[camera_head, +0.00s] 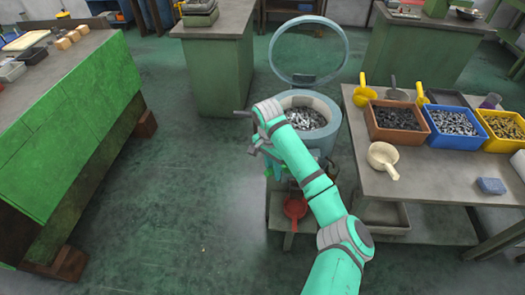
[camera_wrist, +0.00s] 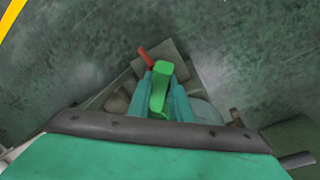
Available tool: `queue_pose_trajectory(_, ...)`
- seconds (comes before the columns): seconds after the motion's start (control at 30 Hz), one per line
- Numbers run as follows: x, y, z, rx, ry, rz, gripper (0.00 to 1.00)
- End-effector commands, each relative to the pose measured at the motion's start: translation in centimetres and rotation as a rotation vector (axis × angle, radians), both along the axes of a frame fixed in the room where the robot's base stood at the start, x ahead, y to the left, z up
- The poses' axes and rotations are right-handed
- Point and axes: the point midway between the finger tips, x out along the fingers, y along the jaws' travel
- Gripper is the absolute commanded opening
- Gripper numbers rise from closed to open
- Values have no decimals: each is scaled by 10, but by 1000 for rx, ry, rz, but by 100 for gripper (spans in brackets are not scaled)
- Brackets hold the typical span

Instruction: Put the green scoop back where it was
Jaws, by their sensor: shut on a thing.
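My gripper (camera_wrist: 162,98) is shut on the green scoop (camera_wrist: 160,86), whose bright green part shows between the two teal fingers in the wrist view. In the head view my gripper hangs in front of the round drum, largely hidden behind my arm, and little of the scoop can be made out. A red scoop (camera_head: 294,208) lies on a low grey stand (camera_head: 279,222) below; its red part (camera_wrist: 146,58) also shows in the wrist view, just beyond the green scoop. I cannot tell whether the green scoop touches the stand.
The drum (camera_head: 331,124) holds metal pieces, its round lid (camera_head: 345,55) raised. The right table (camera_head: 436,180) carries bins of parts, yellow scoops, a cream scoop (camera_head: 382,157) and a blue block (camera_head: 491,186). A green bench (camera_head: 70,115) stands left. The floor between is clear.

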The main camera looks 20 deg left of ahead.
Motion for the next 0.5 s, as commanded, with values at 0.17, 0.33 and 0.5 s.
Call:
queue_pose_trajectory(0.17,-31,-51,-61,9,9,90,0)
queue_pose_trajectory(0.33,-60,-99,-118,16,11,187,0)
queue_pose_trajectory(0.5,-83,-135,-163,22,6,273,0)
